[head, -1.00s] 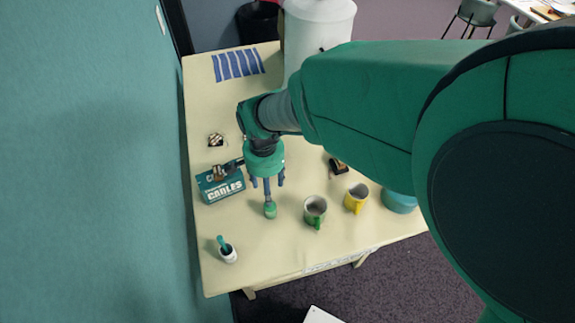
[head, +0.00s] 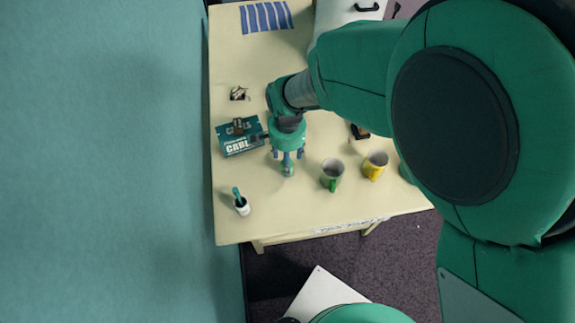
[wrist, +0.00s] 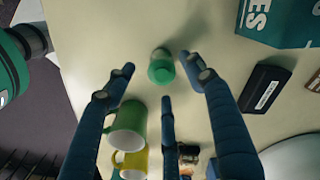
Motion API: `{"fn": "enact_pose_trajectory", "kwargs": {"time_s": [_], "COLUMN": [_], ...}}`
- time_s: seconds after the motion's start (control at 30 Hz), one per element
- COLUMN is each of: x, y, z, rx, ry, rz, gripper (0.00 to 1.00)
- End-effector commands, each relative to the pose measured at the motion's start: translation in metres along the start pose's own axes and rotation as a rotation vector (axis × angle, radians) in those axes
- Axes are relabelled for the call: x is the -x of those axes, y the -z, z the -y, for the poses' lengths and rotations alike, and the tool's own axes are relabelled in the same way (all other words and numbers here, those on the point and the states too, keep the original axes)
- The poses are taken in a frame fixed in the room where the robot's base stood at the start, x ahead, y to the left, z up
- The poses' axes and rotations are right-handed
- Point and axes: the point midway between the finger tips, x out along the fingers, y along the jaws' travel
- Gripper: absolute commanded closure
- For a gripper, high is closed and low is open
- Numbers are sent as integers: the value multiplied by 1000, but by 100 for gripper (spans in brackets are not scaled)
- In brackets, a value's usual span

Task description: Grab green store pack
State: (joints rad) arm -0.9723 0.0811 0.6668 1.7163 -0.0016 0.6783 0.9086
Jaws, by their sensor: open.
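A small green cylinder (head: 288,170), which looks like the green store pack, stands on the table just below my gripper. It also shows in the wrist view (wrist: 161,66), with a bright green rounded end. My gripper (head: 287,154) points down, its blue fingers spread and empty. In the wrist view my gripper (wrist: 157,70) has fingertips around and slightly short of the green cylinder, with visible gaps on both sides. I cannot tell whether any finger touches it.
A teal cables box (head: 239,147) lies left of my gripper; a black flat block (wrist: 266,88) is near it in the wrist view. A green mug (head: 331,175) and yellow mug (head: 375,165) stand right. The table front is mostly clear.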

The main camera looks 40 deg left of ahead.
Motion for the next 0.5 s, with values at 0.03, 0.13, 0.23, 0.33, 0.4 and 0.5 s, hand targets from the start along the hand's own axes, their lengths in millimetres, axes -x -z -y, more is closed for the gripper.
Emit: {"fn": "enact_pose_trajectory", "kwargs": {"time_s": [0.03,0.13,0.23,0.33,0.4,0.5], "x": [0,0,-1,-6,-12,-24], "y": [0,0,0,0,0,1], "z": [0,0,0,0,0,2], "rx": [0,0,0,0,0,0], "ry": [0,0,0,-1,-2,-2], "rz": [0,0,0,1,1,1], "gripper": [46,46,46,46,46,46]}}
